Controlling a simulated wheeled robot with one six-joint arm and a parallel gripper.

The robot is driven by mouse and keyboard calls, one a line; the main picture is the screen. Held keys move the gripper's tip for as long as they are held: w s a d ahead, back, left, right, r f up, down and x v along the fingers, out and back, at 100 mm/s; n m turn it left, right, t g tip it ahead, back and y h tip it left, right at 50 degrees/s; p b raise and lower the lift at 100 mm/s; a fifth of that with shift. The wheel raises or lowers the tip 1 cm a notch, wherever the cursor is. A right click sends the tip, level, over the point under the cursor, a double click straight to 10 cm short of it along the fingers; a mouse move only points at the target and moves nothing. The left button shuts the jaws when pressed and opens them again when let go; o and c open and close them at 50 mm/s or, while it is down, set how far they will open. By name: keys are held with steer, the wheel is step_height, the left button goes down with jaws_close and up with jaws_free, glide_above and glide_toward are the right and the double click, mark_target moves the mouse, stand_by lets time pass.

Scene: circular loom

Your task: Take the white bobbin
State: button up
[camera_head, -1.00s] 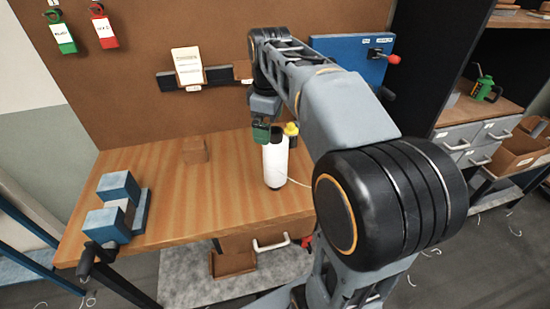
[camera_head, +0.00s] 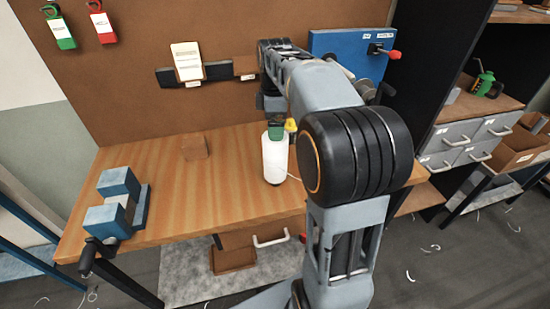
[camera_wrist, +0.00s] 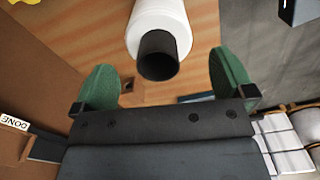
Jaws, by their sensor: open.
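The white bobbin (camera_head: 275,163) stands upright on the wooden bench, with its top partly hidden by my gripper in the head view. In the wrist view the white bobbin (camera_wrist: 160,22) points its dark core end (camera_wrist: 158,56) toward the camera. My gripper (camera_wrist: 164,72) is open, with its two green fingers either side of that core end and a visible gap on each side. In the head view my gripper (camera_head: 276,131) is at the bobbin's top. I cannot tell how far down the fingers reach along it.
A yellow-topped thing (camera_head: 291,125) is close beside the bobbin, partly hidden. A blue vise-like block (camera_head: 112,205) is at the bench's left and a small brown block (camera_head: 194,146) at the back. A blue panel with a red-knobbed lever (camera_head: 392,54) is behind my arm.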

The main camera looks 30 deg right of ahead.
steer(key=shift+w+f, duration=0.1)
steer(key=shift+f, duration=2.5)
steer(key=shift+p, duration=0.3)
steer(key=c, duration=1.5)
steer(key=shift+o, duration=0.2)
steer(key=shift+r, duration=0.1)
steer(key=shift+r, duration=0.45)
step_height(320, 180, up, 2)
steer(key=shift+r, duration=0.15)
steer(key=s+r+b, duration=0.2)
steer(key=s+r, duration=0.7)
steer(key=s, duration=0.5)
steer(key=shift+d+r+b, duration=0.25)
steer(key=shift+r+b, duration=0.05)
steer(key=shift+r, duration=0.05)
